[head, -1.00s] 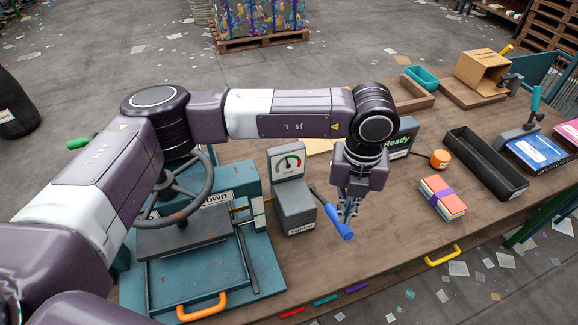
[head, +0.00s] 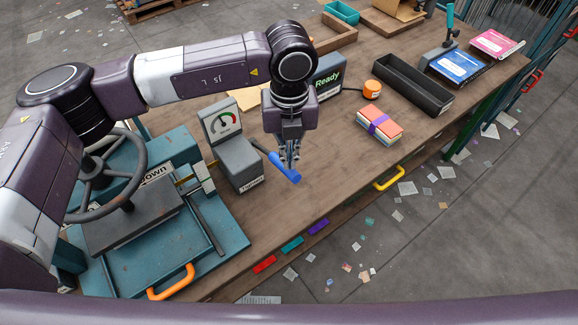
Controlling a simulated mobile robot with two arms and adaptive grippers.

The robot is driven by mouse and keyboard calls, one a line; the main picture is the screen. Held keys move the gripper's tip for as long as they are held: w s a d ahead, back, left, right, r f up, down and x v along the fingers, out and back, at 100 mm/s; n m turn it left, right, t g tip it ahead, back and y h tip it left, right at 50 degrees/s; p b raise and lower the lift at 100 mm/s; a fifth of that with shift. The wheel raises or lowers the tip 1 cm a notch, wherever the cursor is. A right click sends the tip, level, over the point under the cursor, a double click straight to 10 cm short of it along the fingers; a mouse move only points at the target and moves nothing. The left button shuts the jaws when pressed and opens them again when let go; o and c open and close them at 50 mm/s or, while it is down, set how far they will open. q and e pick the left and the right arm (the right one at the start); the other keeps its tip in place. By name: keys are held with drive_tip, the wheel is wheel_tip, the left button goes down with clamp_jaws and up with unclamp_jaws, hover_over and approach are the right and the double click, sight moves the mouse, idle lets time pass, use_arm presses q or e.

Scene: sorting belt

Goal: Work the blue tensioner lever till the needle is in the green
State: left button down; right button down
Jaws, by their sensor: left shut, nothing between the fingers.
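The blue tensioner lever (head: 285,168) sticks out from the right side of the grey tensioner box (head: 237,160) and slopes down to the right. My right gripper is not in view.
A teal press with a handwheel (head: 105,175) and orange handle (head: 171,283) stands left of the tensioner. A strapped stack of cards (head: 379,125), a black tray (head: 412,85), an orange knob (head: 372,88) and a Ready screen (head: 328,77) are to the right. The table front between is clear.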

sight(289, 172)
use_arm(q)
drive_tip(key=shift+f+b, duration=0.85)
drive_tip(key=shift+f, duration=0.1)
drive_tip(key=shift+f+b, duration=0.3)
drive_tip(key=shift+f, duration=0.05)
drive_tip(key=shift+f+b, duration=1.4)
drive_tip(key=shift+f, duration=0.05)
drive_tip(key=shift+r, duration=0.1)
drive_tip(key=shift+r+p, duration=0.75)
drive_tip(key=shift+r, duration=0.6)
drive_tip(key=shift+r+p, duration=1.45)
drive_tip(key=shift+r, duration=2.5)
drive_tip(key=shift+f, duration=0.1)
